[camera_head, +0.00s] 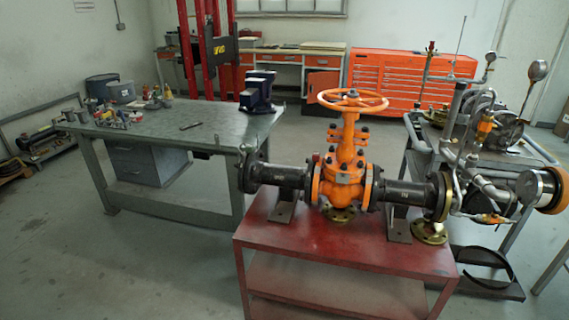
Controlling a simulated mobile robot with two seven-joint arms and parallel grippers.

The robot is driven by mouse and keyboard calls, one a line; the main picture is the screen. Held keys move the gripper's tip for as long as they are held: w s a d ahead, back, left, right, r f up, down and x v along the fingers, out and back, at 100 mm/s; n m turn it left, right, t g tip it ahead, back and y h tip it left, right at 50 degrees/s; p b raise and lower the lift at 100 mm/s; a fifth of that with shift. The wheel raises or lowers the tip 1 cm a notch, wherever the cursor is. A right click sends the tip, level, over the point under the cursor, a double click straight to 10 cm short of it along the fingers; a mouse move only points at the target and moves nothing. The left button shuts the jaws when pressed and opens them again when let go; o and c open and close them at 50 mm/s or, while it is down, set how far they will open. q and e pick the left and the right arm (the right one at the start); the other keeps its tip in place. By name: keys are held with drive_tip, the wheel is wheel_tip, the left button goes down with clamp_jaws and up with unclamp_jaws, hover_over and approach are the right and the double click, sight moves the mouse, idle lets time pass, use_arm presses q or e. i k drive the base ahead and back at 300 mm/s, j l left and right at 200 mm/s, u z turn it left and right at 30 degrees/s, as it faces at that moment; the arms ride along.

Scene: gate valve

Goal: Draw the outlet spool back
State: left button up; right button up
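An orange gate valve (343,187) with an orange handwheel (353,99) on top stands upright over a red table. A dark spool (282,176) runs from its left flange to a dark end flange (248,170). Another dark spool (408,193) runs from its right flange to an end flange (441,197) with a brass-coloured rim. I cannot tell which is the outlet spool. Both spools appear to meet the valve flanges; any small gap is too fine to see. Grey brackets support the left spool (283,208) and right spool (398,229). Neither gripper is in view.
The red table (330,243) has bare top in front of the valve. A brass flange (429,232) sits under the right end. A grey workbench (215,122) stands behind left. A cart (420,155) with pipes and gauges crowds the right. Floor at left front is clear.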

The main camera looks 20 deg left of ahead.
sight(257, 172)
drive_tip(key=i+j, duration=0.15)
drive_tip(key=i, duration=0.4)
drive_tip(key=i+j+z, duration=0.1)
drive_tip(key=i, duration=0.5)
drive_tip(key=j, duration=0.1)
